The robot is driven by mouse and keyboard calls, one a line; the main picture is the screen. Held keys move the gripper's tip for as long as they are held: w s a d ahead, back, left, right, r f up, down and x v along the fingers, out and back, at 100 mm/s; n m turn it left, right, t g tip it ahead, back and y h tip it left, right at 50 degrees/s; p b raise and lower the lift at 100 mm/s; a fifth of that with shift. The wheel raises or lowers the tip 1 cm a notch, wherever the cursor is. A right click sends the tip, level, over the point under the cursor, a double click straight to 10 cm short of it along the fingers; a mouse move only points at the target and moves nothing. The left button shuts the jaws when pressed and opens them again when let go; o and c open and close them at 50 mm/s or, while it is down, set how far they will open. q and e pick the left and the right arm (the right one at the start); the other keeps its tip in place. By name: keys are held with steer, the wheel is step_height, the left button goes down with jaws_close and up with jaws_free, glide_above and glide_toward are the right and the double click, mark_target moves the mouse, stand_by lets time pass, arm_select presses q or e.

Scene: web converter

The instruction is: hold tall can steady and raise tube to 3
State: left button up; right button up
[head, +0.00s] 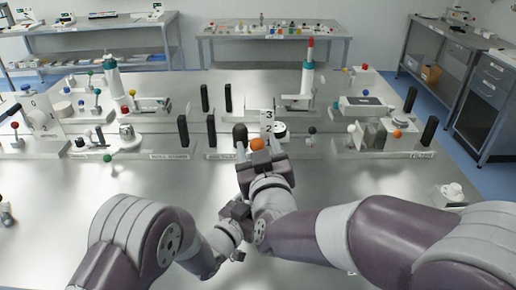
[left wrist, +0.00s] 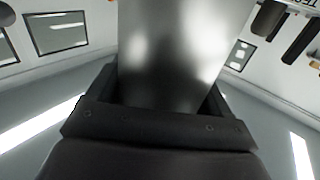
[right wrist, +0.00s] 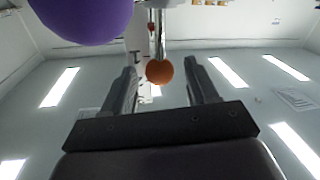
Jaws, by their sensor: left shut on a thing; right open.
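My right gripper (right wrist: 160,85) is open, its two fingers spread on either side of an orange ball knob (right wrist: 158,71), with space visible at both sides. A thin rod rises behind the ball. In the head view the right gripper (head: 260,142) reaches forward to the orange ball (head: 257,144), just below a white scale plate (head: 268,121) marked 3 and 2. My left gripper (left wrist: 162,98) is shut on a smooth grey metal cylinder, the tall can (left wrist: 180,45), which fills the middle of the left wrist view. I cannot make out the can or left fingertips in the head view.
A purple ball (right wrist: 85,15) looms close at the upper left of the right wrist view. Dark upright posts (head: 211,130) stand left of the scale. A red-tipped white column (head: 308,75) stands behind, to the right. The near bench top (head: 60,205) is mostly clear.

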steer(key=shift+f, duration=0.1)
jaws_close()
arm_select(q)
steer(key=shift+s+f, duration=0.2)
steer(key=shift+f, duration=0.4)
arm_select(e)
step_height(320, 180, up, 11)
jaws_free()
steer(key=shift+f, duration=0.15)
steer(key=s+d, duration=0.2)
steer(key=s, duration=1)
arm_select(q)
steer(key=shift+r, duration=0.15)
